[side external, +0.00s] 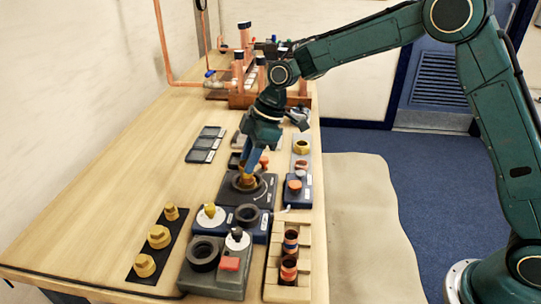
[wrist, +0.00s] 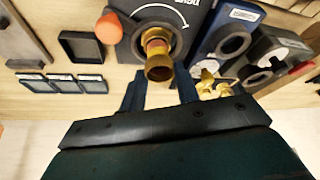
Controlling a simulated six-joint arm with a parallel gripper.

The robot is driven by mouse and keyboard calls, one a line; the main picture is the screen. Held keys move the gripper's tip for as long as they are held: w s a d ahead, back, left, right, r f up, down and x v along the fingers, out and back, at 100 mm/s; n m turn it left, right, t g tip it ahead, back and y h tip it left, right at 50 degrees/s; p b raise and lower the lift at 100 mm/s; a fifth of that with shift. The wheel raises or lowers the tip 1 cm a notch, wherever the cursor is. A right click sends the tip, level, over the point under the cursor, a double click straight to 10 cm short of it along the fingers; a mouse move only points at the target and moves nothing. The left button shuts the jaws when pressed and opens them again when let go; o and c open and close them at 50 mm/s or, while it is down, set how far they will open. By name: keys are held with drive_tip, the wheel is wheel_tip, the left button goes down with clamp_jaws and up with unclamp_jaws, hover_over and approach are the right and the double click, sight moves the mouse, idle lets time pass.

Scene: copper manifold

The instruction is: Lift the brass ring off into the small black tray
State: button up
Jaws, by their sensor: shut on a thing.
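The brass ring (wrist: 159,69) sits between my fingertips, its open end facing the wrist camera. Behind it are a copper-coloured band and the round dark socket of a black fixture (wrist: 190,14). My gripper (wrist: 159,76) is shut on the ring. In the side view my gripper (side external: 250,172) points down over the fixture (side external: 232,199), with a bit of brass (side external: 245,182) at its tips. I cannot tell whether the ring is clear of the socket. The small black tray (wrist: 64,36) is empty in the wrist view, beside the fixture.
An orange-red knob (wrist: 109,28) stands between tray and fixture. Blue and grey fixtures (side external: 217,265) crowd the near side. A black strip with brass fittings (side external: 157,241) lies at the left, and a wooden rack (side external: 274,262) at the near right. Flat dark cases (side external: 205,145) lie farther back.

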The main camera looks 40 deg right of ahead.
wheel_tip(320, 180, up, 17)
idle(0.4)
drive_tip(key=shift+f, duration=0.1)
drive_tip(key=shift+f, duration=0.1)
idle(0.6)
drive_tip(key=s+d+f+m+t+h, duration=0.1)
drive_tip(key=s+d+f+m, duration=0.2)
drive_tip(key=d+f+m, duration=0.1)
drive_tip(key=s+d+f+m+t+h, duration=0.1)
drive_tip(key=s+d+f+m, duration=0.2)
drive_tip(key=d+f+m, duration=0.2)
drive_tip(key=s+d+f+m+h, duration=0.2)
drive_tip(key=d+f+m, duration=0.2)
drive_tip(key=f, duration=0.5)
drive_tip(key=shift+s+d+t, duration=0.2)
drive_tip(key=shift+d, duration=0.45)
drive_tip(key=shift+s+d+t, duration=0.2)
drive_tip(key=shift+d, duration=0.4)
drive_tip(key=shift+s+d+f+m, duration=0.2)
drive_tip(key=shift+s+d+m, duration=0.1)
drive_tip(key=shift+s+d, duration=0.05)
drive_tip(key=shift+w, duration=0.1)
